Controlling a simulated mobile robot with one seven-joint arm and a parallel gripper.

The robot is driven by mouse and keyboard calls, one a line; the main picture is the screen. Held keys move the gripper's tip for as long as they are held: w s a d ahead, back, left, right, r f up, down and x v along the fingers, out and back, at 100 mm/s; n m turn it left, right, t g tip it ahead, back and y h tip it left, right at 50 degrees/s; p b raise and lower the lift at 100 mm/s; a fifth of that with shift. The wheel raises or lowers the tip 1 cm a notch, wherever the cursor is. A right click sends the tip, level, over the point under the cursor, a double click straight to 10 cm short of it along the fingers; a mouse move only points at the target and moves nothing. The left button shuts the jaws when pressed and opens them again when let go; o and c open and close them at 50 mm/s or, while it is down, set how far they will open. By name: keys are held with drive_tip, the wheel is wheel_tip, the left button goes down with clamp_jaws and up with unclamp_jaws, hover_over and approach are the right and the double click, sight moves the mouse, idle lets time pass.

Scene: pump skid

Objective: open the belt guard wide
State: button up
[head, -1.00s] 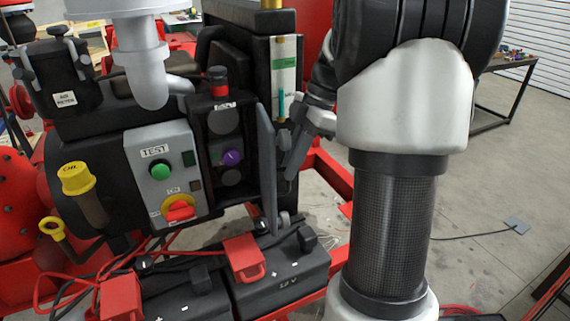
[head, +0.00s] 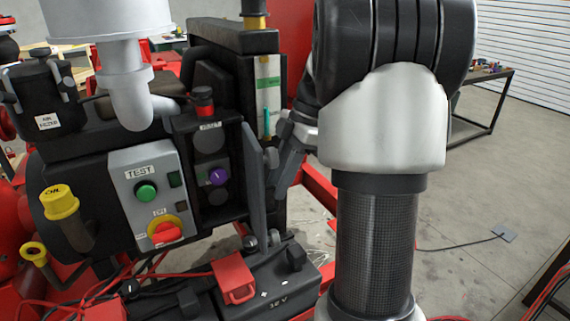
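A thin grey plate (head: 255,190), seen nearly edge-on, stands out from the right side of the dark box with the purple knob (head: 218,177). It appears to be the belt guard, swung partly out, but I cannot tell for certain. My gripper (head: 284,172) is just right of the plate, with a dark finger pointing down and left. A narrow gap seems to separate finger and plate. The other finger is not clearly visible, so its opening cannot be judged. My arm hides the area right of the gripper.
A grey panel (head: 128,215) with a green button and a red-yellow switch is left of the box. A black battery (head: 270,295) with a red terminal cover (head: 233,278) and red cables lies below. Red frame rails run behind my arm. Open floor (head: 470,200) lies right.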

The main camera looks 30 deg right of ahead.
drive_tip(key=p+v, duration=0.3)
drive_tip(key=v, duration=1.4)
drive_tip(key=shift+r, duration=0.15)
